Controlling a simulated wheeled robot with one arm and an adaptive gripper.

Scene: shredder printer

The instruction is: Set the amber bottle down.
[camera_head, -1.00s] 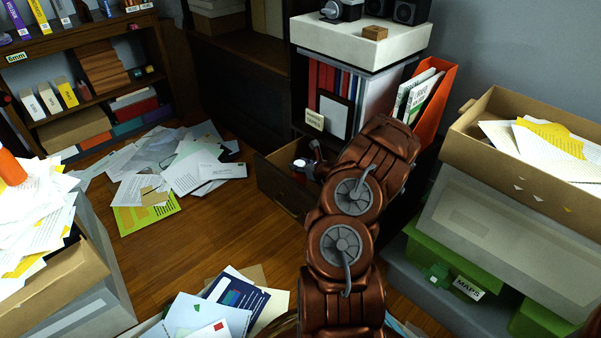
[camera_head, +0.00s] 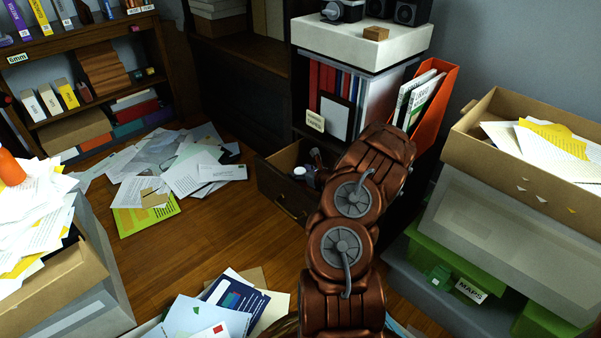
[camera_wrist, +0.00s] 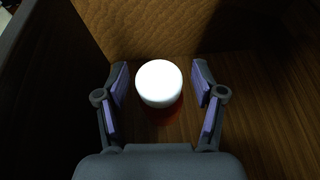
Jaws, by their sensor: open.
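The amber bottle (camera_wrist: 165,113) has a white cap (camera_wrist: 159,83) and stands upright on the wooden floor of an open drawer in the wrist view. The cap hides most of its reddish body from above. In the head view its white cap (camera_head: 299,171) shows inside the drawer (camera_head: 281,196). My gripper (camera_wrist: 162,90) is open around the bottle, one purple-padded finger on each side, with a visible gap on both sides. In the head view my arm hides part of the drawer and most of the gripper.
The drawer's wooden walls stand close to the gripper. A shelf with binders and an orange file holder (camera_head: 432,100) rises behind my arm. Boxes (camera_head: 520,220) stand at the right. Loose papers (camera_head: 165,165) cover the floor at left. An orange container (camera_head: 10,168) lies on a paper pile.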

